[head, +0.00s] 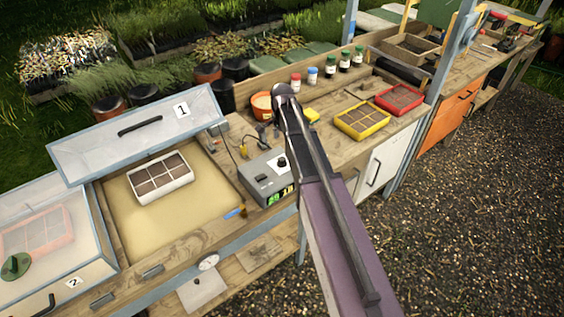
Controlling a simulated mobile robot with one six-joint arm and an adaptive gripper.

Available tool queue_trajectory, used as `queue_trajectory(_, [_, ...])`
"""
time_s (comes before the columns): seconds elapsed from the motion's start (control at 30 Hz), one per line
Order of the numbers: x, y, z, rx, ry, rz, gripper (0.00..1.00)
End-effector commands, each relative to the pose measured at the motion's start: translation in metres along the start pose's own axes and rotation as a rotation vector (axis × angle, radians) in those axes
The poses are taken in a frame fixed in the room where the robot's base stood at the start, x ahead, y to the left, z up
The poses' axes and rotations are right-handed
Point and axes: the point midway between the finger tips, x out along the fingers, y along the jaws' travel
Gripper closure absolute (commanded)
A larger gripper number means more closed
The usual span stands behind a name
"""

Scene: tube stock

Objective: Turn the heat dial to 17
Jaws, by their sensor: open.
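A grey control box (252,171) stands on the wooden bench, to the right of the sand-filled bed. A small black dial (282,162) sits on a pale plate on its top. Its pointer and scale are too small to read. A display (280,197) on the box's front shows green digits on the left and yellow ones on the right; the yellow ones look like 18, but I cannot be sure. My arm crosses the picture just right of the box, apart from the dial in this view. I cannot make out my gripper.
The propagator lid marked 1 (140,130) stands raised behind a white cell tray (160,178). A yellow tray (362,121) and a red tray (399,98) lie right of my arm. Several small bottles (313,75) and an orange pot (262,105) stand at the back.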

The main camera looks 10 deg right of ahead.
Motion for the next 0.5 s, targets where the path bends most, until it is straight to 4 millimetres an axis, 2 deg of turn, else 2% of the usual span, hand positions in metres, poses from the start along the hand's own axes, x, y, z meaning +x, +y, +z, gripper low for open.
queue_trajectory(0.03, [0.008,0.0,0.0,0.0,0.0,0.0,0.21])
queue_trajectory(0.5, [0.043,0.0,0.0,0.0,0.0,0.0,0.21])
